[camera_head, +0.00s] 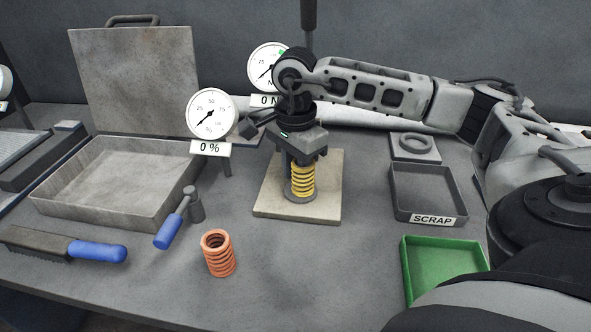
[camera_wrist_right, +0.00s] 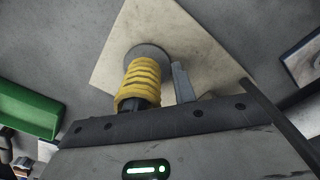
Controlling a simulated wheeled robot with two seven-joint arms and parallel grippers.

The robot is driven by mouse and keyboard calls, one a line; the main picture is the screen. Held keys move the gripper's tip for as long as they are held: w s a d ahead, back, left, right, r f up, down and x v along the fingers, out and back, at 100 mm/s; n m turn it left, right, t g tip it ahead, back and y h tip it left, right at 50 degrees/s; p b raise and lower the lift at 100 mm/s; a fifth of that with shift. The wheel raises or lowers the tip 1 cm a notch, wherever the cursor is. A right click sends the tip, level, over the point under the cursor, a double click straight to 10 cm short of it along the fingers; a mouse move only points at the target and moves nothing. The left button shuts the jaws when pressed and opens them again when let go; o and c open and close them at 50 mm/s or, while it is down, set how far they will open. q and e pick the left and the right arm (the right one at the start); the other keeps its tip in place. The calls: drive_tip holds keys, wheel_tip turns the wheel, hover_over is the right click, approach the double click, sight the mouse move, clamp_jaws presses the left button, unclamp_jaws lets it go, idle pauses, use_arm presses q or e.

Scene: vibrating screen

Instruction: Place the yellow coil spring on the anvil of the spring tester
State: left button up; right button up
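The yellow coil spring (camera_head: 303,182) stands upright on the round dark anvil (camera_head: 299,196) of the spring tester, over the pale base plate (camera_head: 328,205). In the right wrist view the spring (camera_wrist_right: 146,80) reaches from the anvil disc (camera_wrist_right: 148,52) up towards my gripper. My right gripper (camera_head: 296,163) points down around the spring's upper part. One finger (camera_wrist_right: 182,82) shows beside the spring with a narrow gap, so the gripper looks open; the other finger is largely hidden. My left gripper is not in view.
An orange spring (camera_head: 218,253) stands at the front. A blue-handled tool (camera_head: 173,228), a brush (camera_head: 70,247) and a large metal tray (camera_head: 60,205) lie left. The SCRAP tray (camera_head: 428,216) and green tray (camera_head: 406,270) are right. Two dial gauges (camera_head: 211,113) stand behind.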

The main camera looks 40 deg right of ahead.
wheel_tip(320, 180, up, 7)
drive_tip(key=shift+r, duration=0.2)
idle(0.4)
